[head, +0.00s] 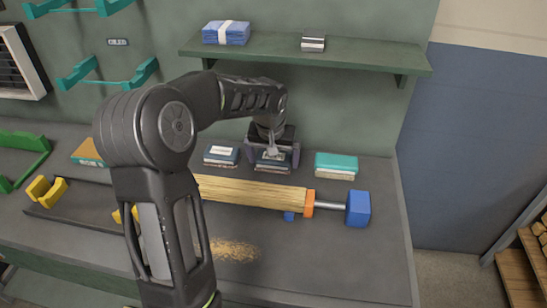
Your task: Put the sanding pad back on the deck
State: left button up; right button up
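Several hand-sized blocks that look like sanding pads stand in a row on the dark grey deck (340,265). One is dark with a pale label (221,154). A similar dark block with a pale top (272,164) is under my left gripper (272,158). A teal-topped block (336,165) stands to its right. The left gripper points down with its fingers apart, one on each side of the middle block. I cannot tell whether they touch it, or whether it rests fully on the deck. My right gripper is not in view.
A turned wood piece (255,193) lies in front of the blocks, held by an orange collar (309,203) and blue end block (358,208). Sawdust (233,250) lies nearer. A green shelf (300,49) hangs above the gripper. An orange-brown block (88,152) sits left.

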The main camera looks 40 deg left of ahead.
pick_arm(q)
jog(key=v, duration=1.2)
jog(key=shift+r, duration=0.25)
jog(key=shift+f, duration=0.1)
dwell(0.4)
